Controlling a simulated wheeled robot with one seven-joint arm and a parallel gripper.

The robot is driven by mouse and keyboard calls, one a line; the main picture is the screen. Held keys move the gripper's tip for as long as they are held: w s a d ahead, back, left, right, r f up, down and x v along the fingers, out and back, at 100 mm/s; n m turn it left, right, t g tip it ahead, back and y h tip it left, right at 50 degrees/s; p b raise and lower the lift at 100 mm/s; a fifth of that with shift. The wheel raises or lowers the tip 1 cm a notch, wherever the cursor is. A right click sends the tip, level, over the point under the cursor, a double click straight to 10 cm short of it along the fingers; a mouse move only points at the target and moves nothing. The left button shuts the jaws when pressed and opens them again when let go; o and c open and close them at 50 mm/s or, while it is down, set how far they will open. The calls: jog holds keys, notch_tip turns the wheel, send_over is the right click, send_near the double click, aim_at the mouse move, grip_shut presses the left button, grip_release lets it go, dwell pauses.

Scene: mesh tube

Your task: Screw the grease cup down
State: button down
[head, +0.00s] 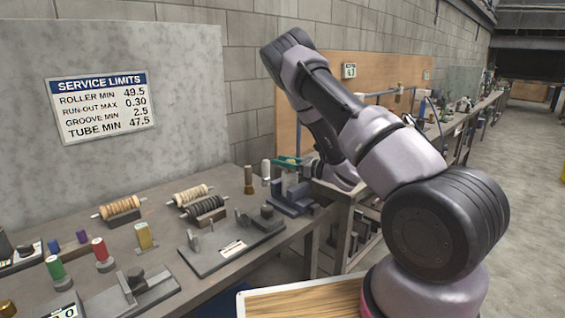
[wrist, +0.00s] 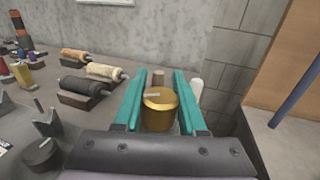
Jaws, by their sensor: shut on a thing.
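The grease cup (wrist: 160,108) is a gold-brown cylinder with a pale mark on its top. In the wrist view it sits between the two teal fingers of my gripper (wrist: 158,100), which are shut on it. What lies beneath the cup is hidden. In the head view my gripper (head: 287,161) shows as a small teal shape at the right end of the bench, above a blue-grey fixture (head: 291,197). My arm and the fixture hide most of the cup there.
A brown cylinder (head: 248,180) and a white cylinder (head: 266,170) stand close to the gripper. Ribbed rollers (head: 120,207) rest in dark cradles on the bench (head: 150,235). A grey fixture plate (head: 232,243) lies in front. A block wall (head: 250,90) rises behind.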

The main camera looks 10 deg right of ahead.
aim_at(294, 160)
jog(key=shift+m+t+h, duration=0.3)
jog(key=shift+t, duration=0.1)
jog(key=m+t+h, duration=0.3)
jog(key=h, duration=0.1)
jog(key=shift+w+d, duration=0.25)
jog(key=shift+d, duration=0.1)
jog(key=d+m+g+h, duration=0.1)
jog(key=m+h, duration=0.4)
jog(key=h, duration=0.2)
jog(key=d+m+h, duration=0.1)
jog(key=m+h, duration=0.4)
jog(key=h, duration=0.2)
jog(key=d+m+g+h, duration=0.1)
jog(key=m+h, duration=0.4)
jog(key=h, duration=0.2)
jog(key=shift+s+d+g+h, duration=0.15)
jog(key=shift+d+g+h, duration=0.15)
jog(key=shift+s+d+m+g+h, duration=0.15)
jog(key=shift+s+m+g+h, duration=0.25)
jog(key=shift+m+g+h, duration=1.05)
jog(key=shift+s+d+m+g+h, duration=0.3)
jog(key=shift+m+g, duration=1.45)
jog(key=shift+g, duration=1.35)
jog(key=shift+s+d+m+g+h, duration=0.1)
jog(key=shift+s+m+g+h, duration=0.35)
jog(key=shift+m+g+h, duration=1)
jog(key=shift+m+g+y, duration=0.35)
jog(key=shift+g+y, duration=0.15)
jog(key=shift+g, duration=0.6)
